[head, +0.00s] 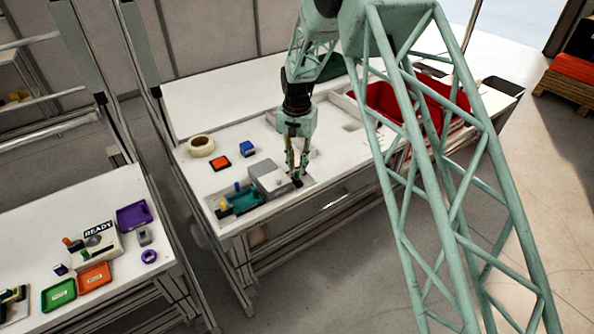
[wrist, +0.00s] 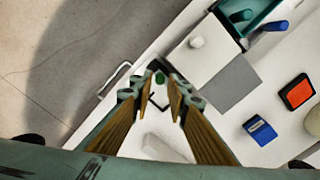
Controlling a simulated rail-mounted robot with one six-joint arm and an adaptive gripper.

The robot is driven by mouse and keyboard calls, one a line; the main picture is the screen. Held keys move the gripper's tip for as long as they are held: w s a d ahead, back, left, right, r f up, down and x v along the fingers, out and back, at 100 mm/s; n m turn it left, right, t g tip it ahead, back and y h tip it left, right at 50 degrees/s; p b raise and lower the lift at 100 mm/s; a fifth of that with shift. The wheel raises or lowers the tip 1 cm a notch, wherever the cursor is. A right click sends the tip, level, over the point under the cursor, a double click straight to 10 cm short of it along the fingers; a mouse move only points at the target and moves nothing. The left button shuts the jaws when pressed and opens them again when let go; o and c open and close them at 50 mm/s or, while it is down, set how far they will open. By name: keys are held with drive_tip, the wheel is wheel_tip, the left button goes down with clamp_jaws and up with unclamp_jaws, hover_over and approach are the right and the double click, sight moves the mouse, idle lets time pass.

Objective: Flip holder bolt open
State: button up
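My gripper (head: 297,172) points down over the worktable beside a grey-white block (head: 268,177). In the wrist view its two gold fingers (wrist: 161,82) are apart, with a visible gap. A small dark green knob (wrist: 160,77) and a thin black bracket-shaped part (wrist: 158,101) show between and just below the fingertips. I cannot tell whether the fingers touch them. The block (wrist: 203,47) also shows in the wrist view, with a white knob on top and a grey plate (wrist: 231,82) beside it. Which part is the holder bolt is not clear.
A teal tray (head: 243,203) with blue and yellow pieces stands left of the block. A blue box (head: 247,148), an orange-black square (head: 220,163) and a tape roll (head: 201,146) lie behind. Red bins (head: 384,99) stand right. The table's front edge is close to my gripper.

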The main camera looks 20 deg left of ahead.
drive_tip(key=shift+f, duration=1.05)
